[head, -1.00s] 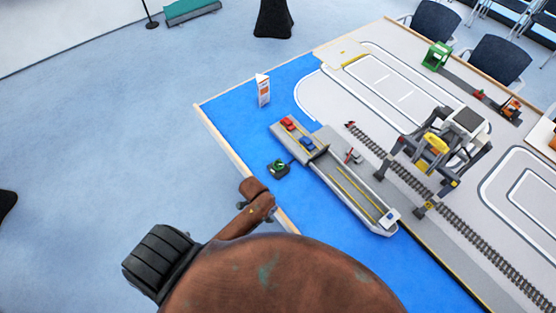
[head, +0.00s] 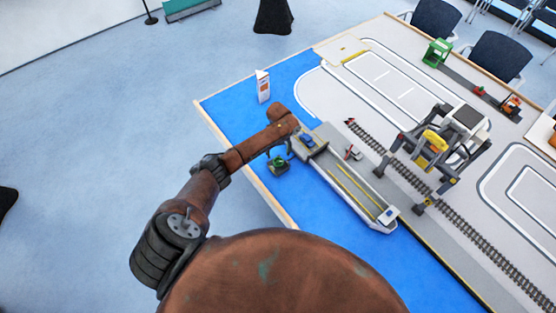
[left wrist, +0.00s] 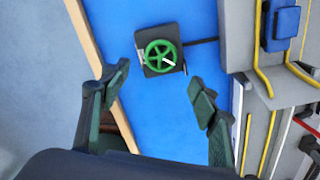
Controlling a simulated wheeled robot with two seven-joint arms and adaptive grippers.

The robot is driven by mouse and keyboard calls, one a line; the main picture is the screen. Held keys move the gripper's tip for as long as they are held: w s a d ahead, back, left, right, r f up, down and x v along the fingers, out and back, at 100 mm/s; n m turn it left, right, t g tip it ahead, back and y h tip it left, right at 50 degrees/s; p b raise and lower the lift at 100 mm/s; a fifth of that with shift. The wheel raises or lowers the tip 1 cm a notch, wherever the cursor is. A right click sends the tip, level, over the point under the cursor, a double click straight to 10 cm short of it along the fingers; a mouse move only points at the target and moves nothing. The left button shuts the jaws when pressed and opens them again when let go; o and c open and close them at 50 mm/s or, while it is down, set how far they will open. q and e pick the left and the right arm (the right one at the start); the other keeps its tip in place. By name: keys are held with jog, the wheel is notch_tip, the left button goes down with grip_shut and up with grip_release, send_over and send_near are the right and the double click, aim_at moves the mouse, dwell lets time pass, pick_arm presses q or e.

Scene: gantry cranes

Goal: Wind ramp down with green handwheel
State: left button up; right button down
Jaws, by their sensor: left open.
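The green handwheel (left wrist: 161,55) sits on a small dark square base on the blue surface, with a dark rod running right from it. In the head view the handwheel (head: 279,163) is partly beside my left gripper and small. My left gripper (left wrist: 160,88) is open and empty, its two fingertips apart on the near side of the wheel and not around it. A grey deck section with a blue car (head: 308,140) lies right of the wheel, joined to a long grey vessel (head: 350,190) with yellow lines. I cannot tell the ramp's tilt. My right gripper is out of view.
A wooden table edge (head: 235,157) runs along the left. A small white sign (head: 263,86) stands at the blue corner. A gantry crane (head: 437,145) straddles rails at right. Blue surface around the wheel is mostly clear.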

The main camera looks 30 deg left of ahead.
aim_at(278, 161)
pick_arm(q)
jog(key=shift+w+a+f, duration=0.1)
jog(key=shift+w+a, duration=0.05)
notch_tip(278, 161, down, 7)
jog(key=shift+f, duration=0.2)
jog(key=shift+c, duration=0.2)
jog(key=c, duration=1.1)
